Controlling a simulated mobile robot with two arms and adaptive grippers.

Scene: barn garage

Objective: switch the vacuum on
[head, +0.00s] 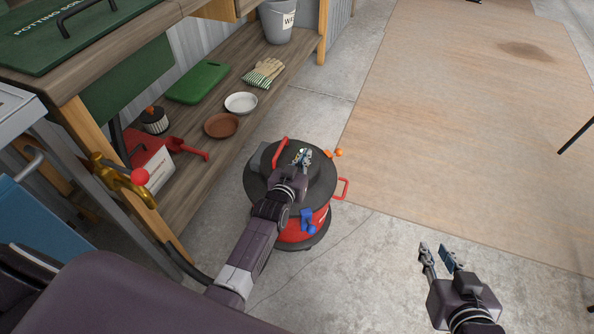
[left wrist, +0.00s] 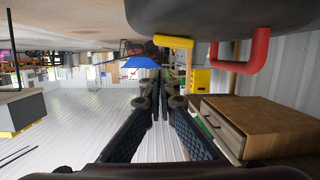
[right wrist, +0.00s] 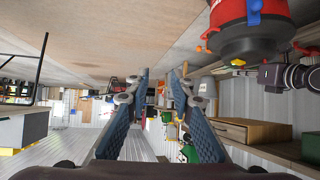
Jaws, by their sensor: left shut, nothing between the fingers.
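The vacuum (head: 322,180) is a round canister on the concrete floor, with a dark lid, a red body and a red top handle (head: 280,152). My left gripper (head: 304,156) is shut and empty above the lid, right of the handle. I cannot tell whether its tips touch the lid. In the upside-down left wrist view, the red handle (left wrist: 262,50) and a yellow piece (left wrist: 174,41) show on the dark lid. The vacuum also shows in the right wrist view (right wrist: 252,46). My right gripper (head: 437,250) is open and empty, over the floor to the right.
A wooden bench shelf (head: 215,165) at left holds a white bowl (head: 241,103), a brown dish (head: 221,125), gloves (head: 264,73), a red trowel (head: 187,148) and a grey bucket (head: 283,20). A brown floor mat (head: 470,130) lies at right. The floor around the vacuum is mostly clear.

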